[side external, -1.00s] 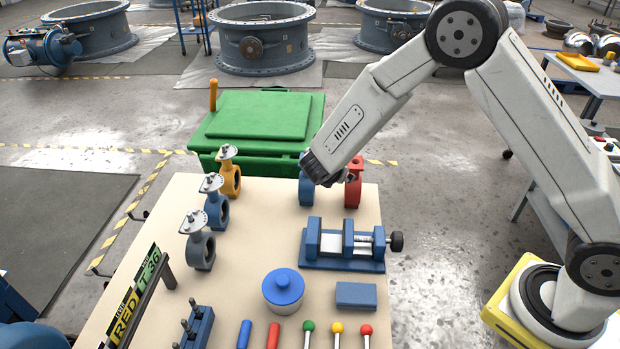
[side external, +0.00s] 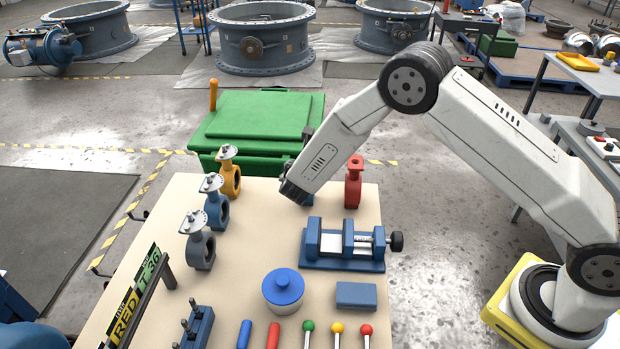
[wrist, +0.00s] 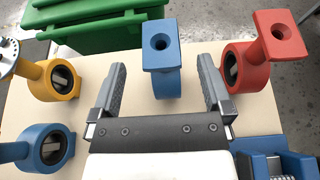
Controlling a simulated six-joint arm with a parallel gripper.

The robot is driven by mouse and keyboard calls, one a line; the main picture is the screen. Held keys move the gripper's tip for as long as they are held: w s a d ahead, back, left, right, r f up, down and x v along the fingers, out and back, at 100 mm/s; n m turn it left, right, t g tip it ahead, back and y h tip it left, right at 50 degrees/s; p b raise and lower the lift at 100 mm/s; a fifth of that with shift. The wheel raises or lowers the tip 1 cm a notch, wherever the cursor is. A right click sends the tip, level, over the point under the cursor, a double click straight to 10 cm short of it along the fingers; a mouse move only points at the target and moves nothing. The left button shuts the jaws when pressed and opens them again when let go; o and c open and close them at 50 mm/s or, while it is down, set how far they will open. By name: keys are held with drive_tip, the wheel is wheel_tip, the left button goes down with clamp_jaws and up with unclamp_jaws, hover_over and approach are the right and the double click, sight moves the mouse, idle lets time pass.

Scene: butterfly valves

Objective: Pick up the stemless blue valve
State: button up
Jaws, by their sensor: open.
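The stemless blue valve (wrist: 162,50) stands upright in the wrist view, its flat top plate with a round hole facing up. My gripper (wrist: 162,66) is open, with one finger on each side of the valve's line. The valve is at the far ends of the fingers, and I see a gap on both sides. In the side view my gripper (side external: 291,190) is low over the back of the table and hides most of this valve. Another blue valve (side external: 215,205), with a disc on its stem, stands at the left.
A red valve (side external: 353,185) stands close on the right. A yellow valve (side external: 230,178) and a grey valve (side external: 200,250) stand on the left. A blue vise (side external: 345,245) is in front. A green bin (side external: 255,120) is behind the table. The table's middle is clear.

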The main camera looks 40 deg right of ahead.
drive_tip(key=shift+w+d+f, duration=0.1)
drive_tip(key=shift+w+d, duration=0.05)
drive_tip(key=shift+d, duration=0.05)
drive_tip(key=x, duration=0.5)
idle(0.3)
idle(0.3)
clamp_jaws()
idle(0.4)
